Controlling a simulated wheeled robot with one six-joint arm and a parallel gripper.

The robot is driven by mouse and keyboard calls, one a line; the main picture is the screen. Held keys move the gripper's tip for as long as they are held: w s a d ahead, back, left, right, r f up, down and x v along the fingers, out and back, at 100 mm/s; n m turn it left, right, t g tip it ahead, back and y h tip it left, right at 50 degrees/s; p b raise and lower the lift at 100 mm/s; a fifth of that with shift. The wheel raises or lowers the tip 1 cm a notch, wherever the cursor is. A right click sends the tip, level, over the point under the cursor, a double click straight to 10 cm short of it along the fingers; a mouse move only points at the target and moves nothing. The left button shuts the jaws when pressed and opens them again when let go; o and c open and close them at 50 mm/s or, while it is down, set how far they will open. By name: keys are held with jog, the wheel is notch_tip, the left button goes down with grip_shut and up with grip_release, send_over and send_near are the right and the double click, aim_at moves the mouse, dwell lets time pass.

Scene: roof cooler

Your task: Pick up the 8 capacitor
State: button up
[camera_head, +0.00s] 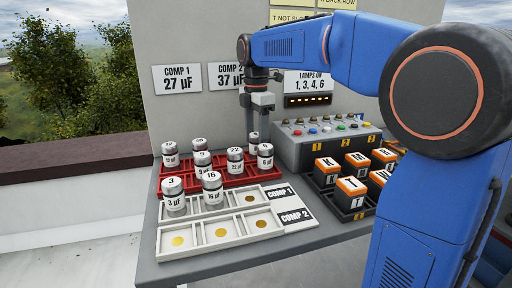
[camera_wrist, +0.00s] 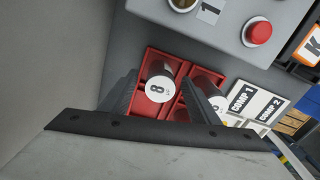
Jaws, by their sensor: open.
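The capacitor marked 8 (camera_wrist: 158,88) is a silver cylinder with a white top, upright in a red tray compartment in the wrist view. My gripper (camera_wrist: 165,78) is open, with one dark finger on each side of it and gaps visible. In the head view, my gripper (camera_head: 258,122) points down over the back right corner of the red tray (camera_head: 236,181). A capacitor (camera_head: 253,141) stands just below the fingers there, its number unreadable; it appears to be the 8.
Another capacitor (camera_head: 265,157) stands close in front. Several more stand in the red tray. Capacitors 3 (camera_head: 173,195) and 16 (camera_head: 212,190) stand in the white tray (camera_head: 204,257). A grey button panel (camera_head: 325,150) rises close to the right. A wall stands behind.

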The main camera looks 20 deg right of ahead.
jog(key=shift+f, duration=0.4)
jog(key=c, duration=1.2)
jog(key=shift+r, duration=0.1)
